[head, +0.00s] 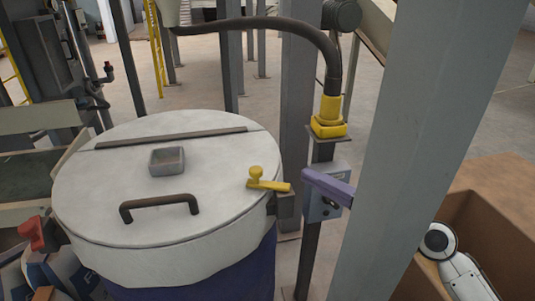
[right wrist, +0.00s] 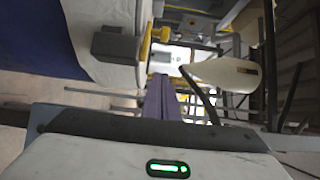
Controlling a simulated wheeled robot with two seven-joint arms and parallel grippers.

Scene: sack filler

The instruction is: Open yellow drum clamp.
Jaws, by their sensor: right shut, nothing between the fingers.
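The yellow drum clamp (head: 268,183) is a short lever with a round knob at the right rim of the drum's white lid (head: 100,190). It lies over a grey bracket (head: 284,206) on the drum's side. The bracket also shows in the right wrist view (right wrist: 118,46), with a sliver of the yellow clamp (right wrist: 146,44) beside it. My right gripper (head: 308,177) has purple fingers, shut and empty. It comes from behind the grey post and points left at the clamp, with a small gap between. Its fingers also show in the right wrist view (right wrist: 161,85). My left gripper is out of view.
A thick grey post (head: 420,110) hides part of my right arm. A grey control box (head: 325,205) on a thin stand is behind my fingers, under a yellow hose fitting (head: 329,118). The lid carries a dark handle (head: 160,203). A brown box (head: 490,215) is at right.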

